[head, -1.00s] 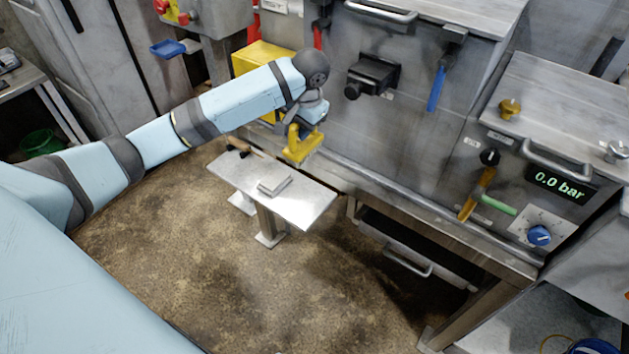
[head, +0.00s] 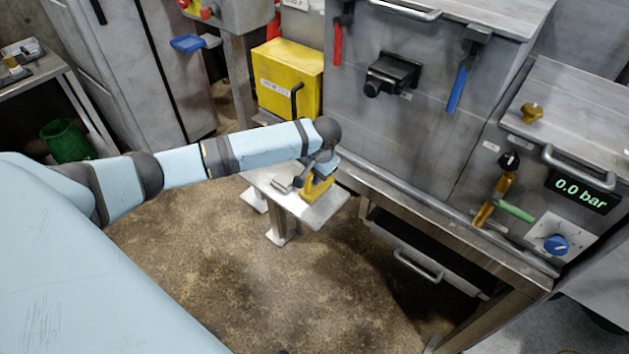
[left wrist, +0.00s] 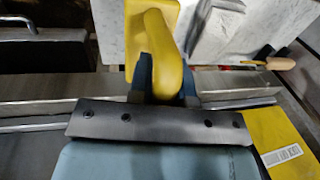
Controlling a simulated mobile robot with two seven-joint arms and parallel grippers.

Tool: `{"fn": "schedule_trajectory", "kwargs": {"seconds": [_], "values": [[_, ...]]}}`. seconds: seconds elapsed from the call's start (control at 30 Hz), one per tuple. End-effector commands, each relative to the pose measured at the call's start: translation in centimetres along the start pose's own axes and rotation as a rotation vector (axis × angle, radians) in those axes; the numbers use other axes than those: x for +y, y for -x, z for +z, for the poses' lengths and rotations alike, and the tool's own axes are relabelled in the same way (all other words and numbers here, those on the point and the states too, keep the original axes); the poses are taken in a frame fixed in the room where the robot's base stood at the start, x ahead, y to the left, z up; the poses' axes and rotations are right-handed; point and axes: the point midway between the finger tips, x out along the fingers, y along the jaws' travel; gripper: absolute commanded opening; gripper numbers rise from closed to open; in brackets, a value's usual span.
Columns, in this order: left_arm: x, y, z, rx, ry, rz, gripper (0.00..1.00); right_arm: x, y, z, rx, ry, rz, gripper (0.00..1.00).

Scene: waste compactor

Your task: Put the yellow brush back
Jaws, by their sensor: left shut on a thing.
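My left gripper (head: 321,168) is shut on the handle of the yellow brush (head: 317,188). The brush is over the right part of a small metal bench (head: 318,214). I cannot tell whether it touches the top. In the left wrist view, the gripper (left wrist: 163,82) has one finger on each side of the brush's curved yellow handle (left wrist: 169,48). The brush's wide yellow body shows beyond it, over the pale bench top (left wrist: 109,30). The brush's underside is hidden. My right gripper is not in view.
A grey metal piece (head: 284,184) lies on the bench beside the brush. A wooden-handled tool (left wrist: 275,62) lies at the bench's other end. The steel machine (head: 425,135) with its ledge stands close behind, and a yellow box (head: 286,75) stands at the back.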

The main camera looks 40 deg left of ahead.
Motion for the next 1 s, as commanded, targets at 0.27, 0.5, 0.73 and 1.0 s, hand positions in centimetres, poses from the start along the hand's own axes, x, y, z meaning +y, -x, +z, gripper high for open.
{"fn": "schedule_trajectory", "kwargs": {"seconds": [0.27,0.5,0.73,1.0], "values": [[0.6,-2.7,0.0,0.001,0.0,0.001,0.0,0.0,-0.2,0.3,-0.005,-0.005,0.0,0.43],[0.6,-2.8,0.0,-0.001,0.0,0.001,0.0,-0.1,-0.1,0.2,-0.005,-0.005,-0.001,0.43],[0.6,-3.0,0.0,-0.001,0.0,0.0,0.44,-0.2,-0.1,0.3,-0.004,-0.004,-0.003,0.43],[0.5,-2.7,0.0,0.001,-0.001,0.0,0.44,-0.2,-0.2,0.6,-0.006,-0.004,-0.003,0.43]]}}
